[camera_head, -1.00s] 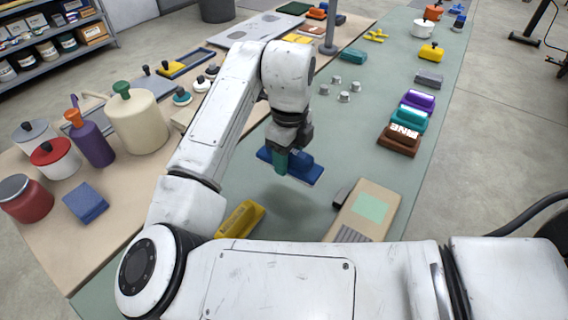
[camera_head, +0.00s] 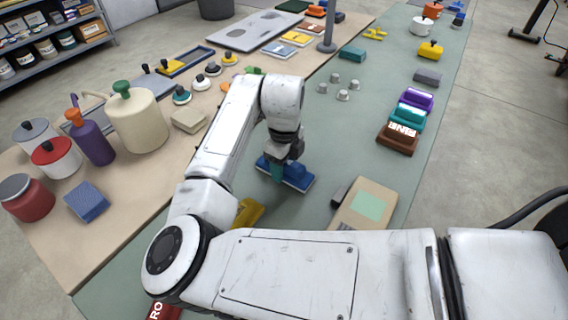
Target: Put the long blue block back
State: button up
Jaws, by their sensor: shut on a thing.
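The long blue block (camera_head: 299,180) hangs lengthwise in my gripper (camera_head: 280,168), over the green surface near the middle of the view. My gripper points down and is shut on the block. A teal fingertip shows on the block's near side; the far finger is hidden. Whether the block touches the green surface is hard to tell.
A cardboard-coloured box with a green patch (camera_head: 371,206) lies to the right of the block, with a dark grey piece beside it. A yellow block (camera_head: 248,212) lies to the lower left, partly behind my arm. Several grey knobs (camera_head: 342,96) stand beyond.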

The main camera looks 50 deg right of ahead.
jog(key=shift+f, duration=0.2)
jog(key=o, duration=0.9)
jog(key=shift+r, duration=0.1)
notch_tip(320, 180, up, 12)
jog(key=shift+r+b, duration=0.15)
jog(key=shift+b, duration=0.15)
